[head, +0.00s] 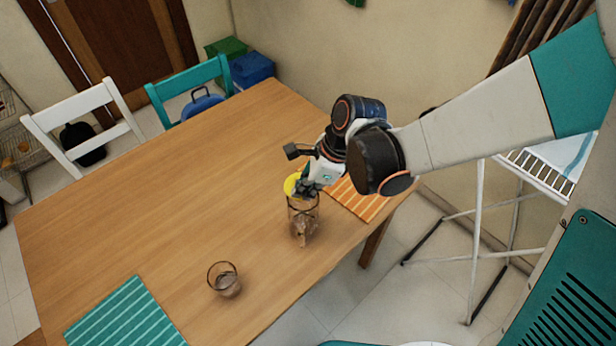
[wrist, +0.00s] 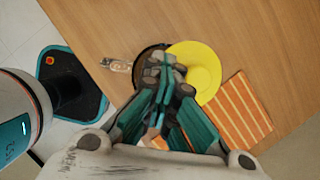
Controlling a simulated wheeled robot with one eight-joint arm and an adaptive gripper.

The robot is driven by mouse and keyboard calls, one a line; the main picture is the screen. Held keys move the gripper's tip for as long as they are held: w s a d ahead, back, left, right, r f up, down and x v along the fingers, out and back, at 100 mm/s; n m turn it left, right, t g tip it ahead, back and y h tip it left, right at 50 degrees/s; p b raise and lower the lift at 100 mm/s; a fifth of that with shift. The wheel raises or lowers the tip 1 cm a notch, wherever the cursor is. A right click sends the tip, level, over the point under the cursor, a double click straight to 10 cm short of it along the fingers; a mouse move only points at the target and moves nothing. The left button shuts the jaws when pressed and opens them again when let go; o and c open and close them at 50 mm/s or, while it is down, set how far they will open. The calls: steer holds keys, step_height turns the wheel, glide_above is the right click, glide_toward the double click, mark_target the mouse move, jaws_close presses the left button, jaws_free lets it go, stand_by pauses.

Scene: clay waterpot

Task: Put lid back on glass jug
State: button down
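The clear glass jug (head: 303,228) stands upright on the wooden table, near its right end. My gripper (head: 304,188) is directly over the jug's mouth and hides much of its rim. The yellow lid (head: 291,185) shows at the gripper's left side, at rim height. In the wrist view, the lid (wrist: 205,65) sits off to the right of the jug's dark round mouth (wrist: 140,55), overlapping it. The fingers (wrist: 165,72) are closed together at the lid's left edge and appear to pinch it. The exact contact is partly hidden by the fingers.
A small glass tumbler (head: 224,280) stands on the table, left and nearer than the jug. An orange striped mat (head: 362,203) lies right of the jug and a teal striped mat (head: 122,315) at front left. The table's middle and far left are clear.

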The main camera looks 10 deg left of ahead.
steer(key=s+d+r, duration=0.1)
steer(key=s, duration=0.5)
steer(key=shift+d, duration=0.25)
stand_by(3.0)
steer(key=shift+s+d+r+p, duration=0.15)
steer(key=shift+s+d, duration=0.15)
steer(key=shift+s, duration=0.55)
steer(key=shift+s+d+r+p, duration=0.1)
steer(key=shift+s+d, duration=0.15)
steer(key=shift+s, duration=0.6)
steer(key=shift+s+d+r+p, duration=0.15)
steer(key=shift+s+d, duration=0.15)
steer(key=shift+s, duration=0.55)
stand_by(1.6)
